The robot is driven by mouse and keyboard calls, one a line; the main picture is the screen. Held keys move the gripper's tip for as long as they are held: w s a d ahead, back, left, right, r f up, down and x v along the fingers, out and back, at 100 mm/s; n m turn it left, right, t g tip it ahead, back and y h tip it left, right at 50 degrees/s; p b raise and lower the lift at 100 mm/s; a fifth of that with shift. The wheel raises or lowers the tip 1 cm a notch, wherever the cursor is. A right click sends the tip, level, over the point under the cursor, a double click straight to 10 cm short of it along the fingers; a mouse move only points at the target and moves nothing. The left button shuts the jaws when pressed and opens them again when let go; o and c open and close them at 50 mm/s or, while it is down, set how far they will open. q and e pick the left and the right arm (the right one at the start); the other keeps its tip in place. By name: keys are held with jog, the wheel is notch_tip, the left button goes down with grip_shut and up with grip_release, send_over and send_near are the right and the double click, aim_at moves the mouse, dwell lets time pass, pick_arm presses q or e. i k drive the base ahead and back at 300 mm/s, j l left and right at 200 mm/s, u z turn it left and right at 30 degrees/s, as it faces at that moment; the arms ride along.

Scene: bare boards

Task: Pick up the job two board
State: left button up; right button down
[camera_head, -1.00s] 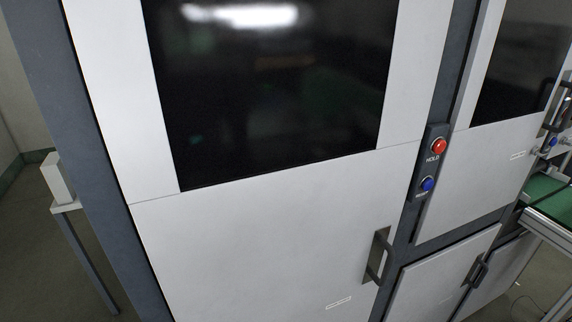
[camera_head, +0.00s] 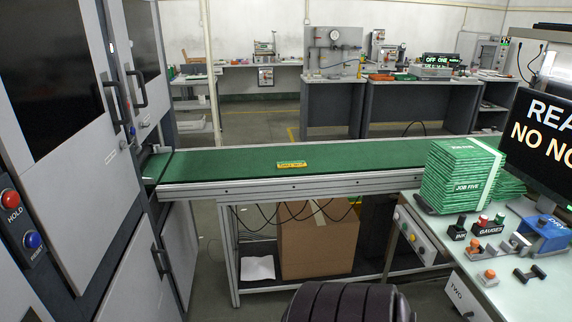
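I cannot pick out a board marked job two. A stack of green boards (camera_head: 462,176) stands on the bench at the right; a label on its side reads JOB FIVE. Smaller print on the other boards is not readable from here. A small yellow item with a label (camera_head: 292,164) lies on the green conveyor belt (camera_head: 225,162); its writing is too small to read. Neither of my grippers is in view.
A grey machine cabinet (camera_head: 85,190) with HOLD button (camera_head: 11,198) fills the left. The right bench (camera_head: 520,295) carries gauges, a blue device (camera_head: 543,233) and a monitor (camera_head: 545,140). A cardboard box (camera_head: 318,240) sits under the conveyor. A black rounded object (camera_head: 348,303) is at bottom centre.

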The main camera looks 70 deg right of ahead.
aim_at(294, 163)
jog(key=z, duration=3.8)
jog(key=u, duration=1.45)
jog(key=i+l+u, duration=0.15)
jog(key=i, duration=0.3)
jog(key=i+l+u, duration=0.15)
jog(key=i, duration=0.35)
jog(key=l, duration=0.1)
